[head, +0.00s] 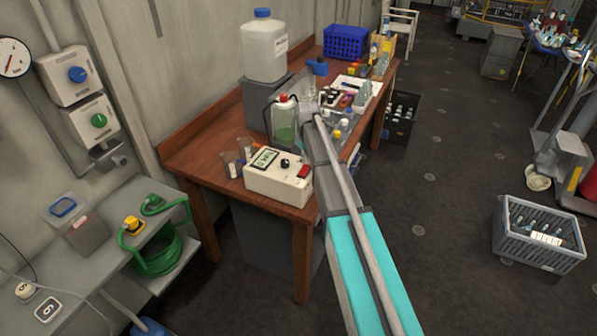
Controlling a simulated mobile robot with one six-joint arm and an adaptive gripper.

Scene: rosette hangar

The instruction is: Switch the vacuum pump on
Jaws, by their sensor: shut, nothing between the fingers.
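A white box-shaped unit (277,190), which looks like the vacuum pump, stands on the near end of the wooden bench (215,127). Its top has a small display (264,158), a black knob (285,163) and a red switch (303,171) at its right end. I cannot tell which way the switch is set. My arm reaches up past the unit's right side. My gripper (306,106) is at the arm's far end, beyond the unit, near a bottle of green liquid (284,122). Its fingers are too small to make out; it appears shut and empty.
A white jug (265,50) stands on a grey block behind the green bottle. Small beakers (232,163) stand left of the unit. Bottles and a blue basket (345,42) crowd the bench's far end. A grey crate (538,235) sits on the floor, right; floor between is clear.

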